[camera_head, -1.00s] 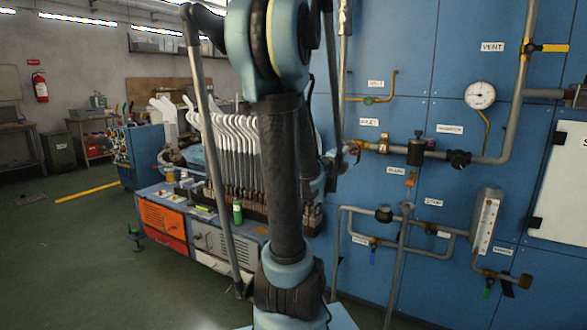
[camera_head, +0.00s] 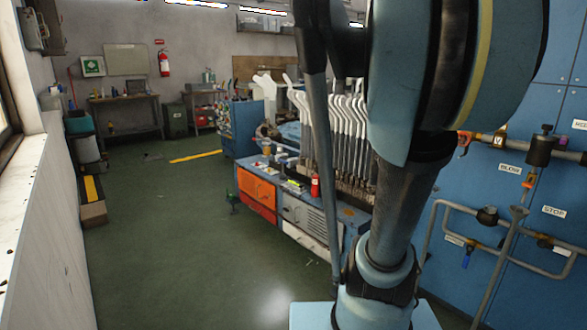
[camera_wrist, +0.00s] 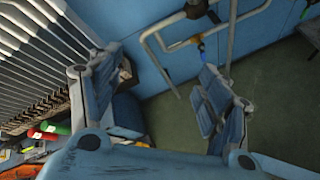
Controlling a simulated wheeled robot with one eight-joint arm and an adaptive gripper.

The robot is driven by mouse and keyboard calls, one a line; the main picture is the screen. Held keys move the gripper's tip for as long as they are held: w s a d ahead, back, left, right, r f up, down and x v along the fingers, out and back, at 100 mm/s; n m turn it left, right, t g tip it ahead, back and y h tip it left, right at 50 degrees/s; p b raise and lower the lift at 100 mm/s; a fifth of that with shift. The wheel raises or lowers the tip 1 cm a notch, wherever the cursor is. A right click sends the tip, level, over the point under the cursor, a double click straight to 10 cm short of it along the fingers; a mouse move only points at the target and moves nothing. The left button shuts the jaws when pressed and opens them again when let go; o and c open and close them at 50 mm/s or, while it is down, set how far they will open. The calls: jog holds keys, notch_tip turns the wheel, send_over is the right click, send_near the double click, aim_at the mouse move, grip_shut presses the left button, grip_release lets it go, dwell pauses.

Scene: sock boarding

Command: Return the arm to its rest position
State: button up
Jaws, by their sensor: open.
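In the wrist view my gripper (camera_wrist: 158,85) is open. Its two blue fingers stand wide apart with nothing between them, over the dark green floor and the foot of a blue panel. In the head view my arm rises in front of the camera at the right, folded upright. It covers part of the bench and the blue wall, and my gripper cannot be made out there.
White sock forms (camera_head: 345,125) stand in a row on a bench (camera_head: 297,212) behind my arm. A red bottle (camera_head: 315,186) stands on its near edge. Pipes with valves (camera_head: 488,215) run along the blue wall at right. The floor (camera_head: 170,245) at left is clear.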

jog(key=s+a+f+m+g+y, duration=0.2)
jog(key=s+a+f+m+y, duration=0.3)
jog(key=s+a+m, duration=0.3)
jog(key=s+a+f+m+g+y, duration=0.2)
jog(key=s+a+f+m+y, duration=0.2)
jog(key=a, duration=1.1)
jog(key=s+f+m, duration=0.3)
jog(key=m, duration=0.2)
jog(key=shift+s+a+f+m+g+y, duration=0.25)
jog(key=shift+s+a+m+g+y, duration=0.05)
jog(key=shift+s+a+g+y, duration=0.1)
